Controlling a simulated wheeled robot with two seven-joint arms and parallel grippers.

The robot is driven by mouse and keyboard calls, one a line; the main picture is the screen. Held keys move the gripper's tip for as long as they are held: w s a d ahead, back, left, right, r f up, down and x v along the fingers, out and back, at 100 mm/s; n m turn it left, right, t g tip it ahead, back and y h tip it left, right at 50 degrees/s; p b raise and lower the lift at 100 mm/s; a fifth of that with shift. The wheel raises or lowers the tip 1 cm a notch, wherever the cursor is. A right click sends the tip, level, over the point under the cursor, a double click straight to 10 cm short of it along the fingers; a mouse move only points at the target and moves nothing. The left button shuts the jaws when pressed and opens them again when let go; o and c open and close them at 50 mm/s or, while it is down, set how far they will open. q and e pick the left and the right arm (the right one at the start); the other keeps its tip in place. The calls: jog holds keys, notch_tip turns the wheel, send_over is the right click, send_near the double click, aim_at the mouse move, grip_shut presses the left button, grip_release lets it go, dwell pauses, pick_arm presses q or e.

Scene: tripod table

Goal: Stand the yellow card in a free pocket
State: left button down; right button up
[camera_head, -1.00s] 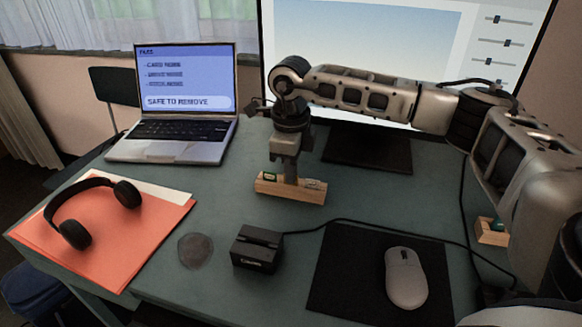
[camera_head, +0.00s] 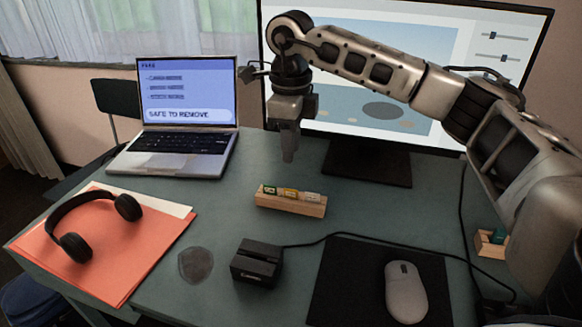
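The yellow card (camera_head: 290,194) stands in the middle pocket of the long wooden holder (camera_head: 291,206). A green-and-white card (camera_head: 270,190) stands to its left and a whitish card (camera_head: 312,197) to its right. My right gripper (camera_head: 289,156) hangs pointing down above the holder, clear of the cards. Its fingers overlap from this angle, so their gap cannot be judged; no card shows between them. My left gripper is not in view.
A second wooden holder (camera_head: 490,245) with a teal item is at the right, partly behind my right arm. A black card reader (camera_head: 257,262) with a cable, a mouse (camera_head: 405,292), a laptop (camera_head: 180,115) and headphones (camera_head: 90,222) are around. The monitor (camera_head: 400,110) stands behind.

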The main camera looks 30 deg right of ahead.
notch_tip(320, 180, up, 6)
jog(key=shift+r, duration=0.15)
dwell(0.6)
